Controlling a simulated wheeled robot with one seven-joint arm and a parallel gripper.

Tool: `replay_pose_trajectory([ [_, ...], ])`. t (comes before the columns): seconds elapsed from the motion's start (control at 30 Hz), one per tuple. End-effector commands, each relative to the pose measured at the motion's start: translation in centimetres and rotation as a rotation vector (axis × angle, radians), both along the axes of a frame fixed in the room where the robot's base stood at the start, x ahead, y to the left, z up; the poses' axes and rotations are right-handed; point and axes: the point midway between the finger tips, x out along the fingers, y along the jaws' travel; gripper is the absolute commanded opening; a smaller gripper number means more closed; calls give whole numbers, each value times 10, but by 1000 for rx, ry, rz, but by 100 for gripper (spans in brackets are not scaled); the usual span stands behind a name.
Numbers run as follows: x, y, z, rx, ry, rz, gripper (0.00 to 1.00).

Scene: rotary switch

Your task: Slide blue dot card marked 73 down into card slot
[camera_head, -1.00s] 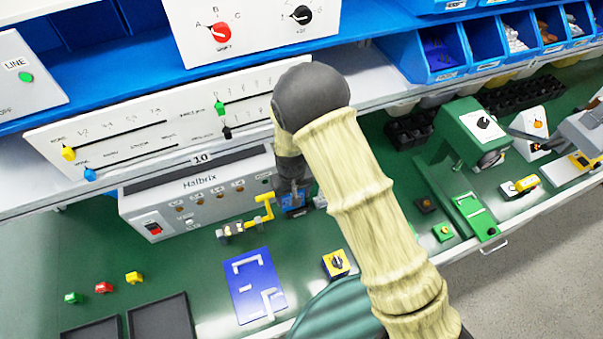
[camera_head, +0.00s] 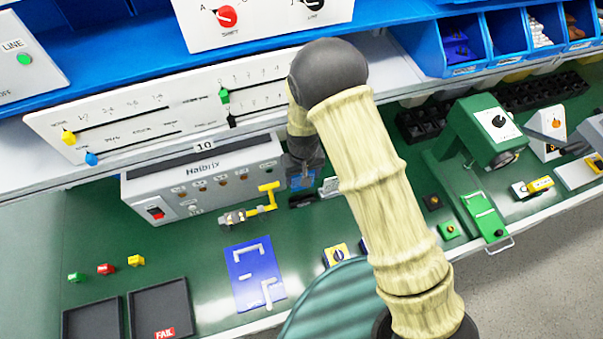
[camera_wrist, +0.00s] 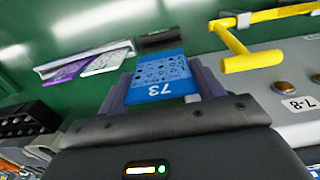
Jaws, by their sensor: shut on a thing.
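The blue dot card marked 73 (camera_wrist: 158,76) is pinched between the two fingers of my gripper (camera_wrist: 160,82). Its number reads upside down in the wrist view. In the head view, the card (camera_head: 303,182) shows as a small blue patch under my gripper (camera_head: 303,172), near the right end of the grey Halbrix box. A dark narrow block (camera_wrist: 163,38), which looks like the card slot, lies just beyond the card's far edge in the wrist view. The dark block (camera_head: 301,200) also shows below the card in the head view. Whether the card touches it I cannot tell.
A pale holder with purple and white cards (camera_wrist: 85,64) stands beside the dark block. A yellow lever (camera_wrist: 248,60) juts out close by on the other side. The grey Halbrix box (camera_head: 205,190) stands behind. The green bench in front holds a blue plate (camera_head: 246,265).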

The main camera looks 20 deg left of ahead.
Motion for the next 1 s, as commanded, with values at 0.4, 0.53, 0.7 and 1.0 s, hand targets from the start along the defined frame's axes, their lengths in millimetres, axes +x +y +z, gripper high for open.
replay_pose_trajectory([
  [0.4,-2,2,-34,0,1,4,45],
  [0.53,-2,2,-44,0,0,4,45],
  [0.7,-2,2,-54,0,0,4,45],
  [1.0,-2,2,-57,0,0,3,45],
])
